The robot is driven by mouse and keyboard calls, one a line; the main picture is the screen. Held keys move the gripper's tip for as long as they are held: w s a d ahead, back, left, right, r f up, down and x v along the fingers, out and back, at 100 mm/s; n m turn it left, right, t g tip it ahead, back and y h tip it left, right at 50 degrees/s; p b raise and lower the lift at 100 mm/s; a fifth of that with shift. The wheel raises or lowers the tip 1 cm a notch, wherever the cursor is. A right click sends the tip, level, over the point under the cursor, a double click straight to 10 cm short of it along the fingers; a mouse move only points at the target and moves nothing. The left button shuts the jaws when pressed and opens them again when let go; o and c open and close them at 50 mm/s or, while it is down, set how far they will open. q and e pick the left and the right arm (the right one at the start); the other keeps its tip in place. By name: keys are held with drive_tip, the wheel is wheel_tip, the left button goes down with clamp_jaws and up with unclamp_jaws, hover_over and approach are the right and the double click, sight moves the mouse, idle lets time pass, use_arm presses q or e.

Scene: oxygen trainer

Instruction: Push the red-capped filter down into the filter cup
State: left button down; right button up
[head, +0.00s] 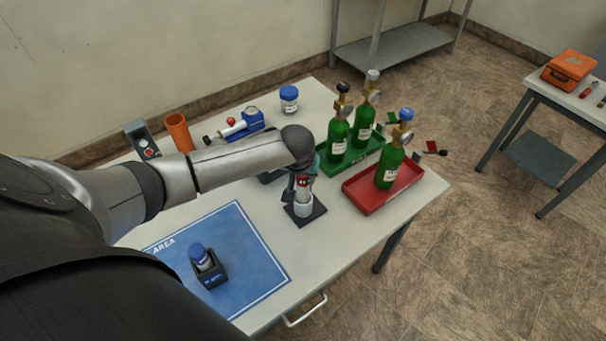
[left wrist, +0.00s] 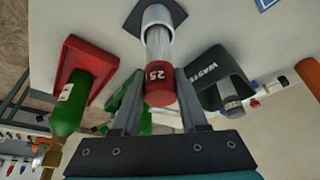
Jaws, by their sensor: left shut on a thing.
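The red-capped filter (head: 303,182) stands upright over the pale filter cup (head: 303,209), which sits on a small black base plate (head: 316,214). In the left wrist view the red cap, marked 25 (left wrist: 160,85), lies between my fingers. The filter's clear body (left wrist: 158,45) shows between the cap and the cup (left wrist: 158,14). Its lower end is inside the cup's mouth; how deep, I cannot tell. My left gripper (head: 301,176) is shut on the filter near its cap; it also shows in the left wrist view (left wrist: 162,95). My right gripper is not in view.
A red tray (head: 362,204) and a green tray (head: 335,166) with green cylinders stand close on the right. A dark bin marked WASTE (left wrist: 208,95) is beside the gripper. A blue mat (head: 250,262) with a blue-capped jar lies front left.

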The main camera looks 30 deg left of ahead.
use_arm(q)
drive_tip(key=shift+f+b, duration=0.55)
drive_tip(key=shift+f, duration=0.55)
drive_tip(key=shift+c, duration=1.8)
unclamp_jaws()
drive_tip(key=shift+r, duration=0.1)
drive_tip(key=p+v, duration=0.2)
drive_tip(key=v, duration=1.3)
drive_tip(key=shift+p, duration=0.4)
drive_tip(key=shift+s, duration=0.2)
